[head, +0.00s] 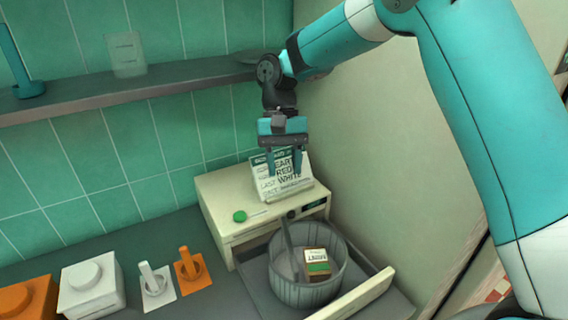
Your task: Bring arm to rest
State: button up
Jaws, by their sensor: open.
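My gripper (283,165) hangs fingers-down from my teal arm, high in the middle of the head view. It is open, with nothing between its fingers. It appears in front of a white card with printed words (265,183) that stands on a cream box-like cabinet (212,197). The fingers hide part of the card. I cannot tell how far apart the gripper and the card are.
A gray bucket (295,293) holding a small labelled box (317,262) stands in front of the cabinet, beside a cream panel (352,300). A shelf (150,89) runs along the tiled wall. White (92,287) and orange (27,300) containers stand left.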

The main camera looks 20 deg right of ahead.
jog(key=s+r+n+t+y, duration=0.1)
jog(key=s+n, duration=0.2)
jog(key=s, duration=0.5)
jog(key=s+a+r+n+t+y+b, duration=0.1)
jog(key=s+r+n+t, duration=0.1)
jog(key=s, duration=0.7)
jog(key=s+a+r+n+t+y, duration=0.1)
jog(key=s+n, duration=0.2)
jog(key=s, duration=0.5)
jog(key=shift+s+r+n+t+y+b, duration=0.15)
jog(key=shift+n+t+y+b, duration=0.15)
jog(key=shift+n+b, duration=0.1)
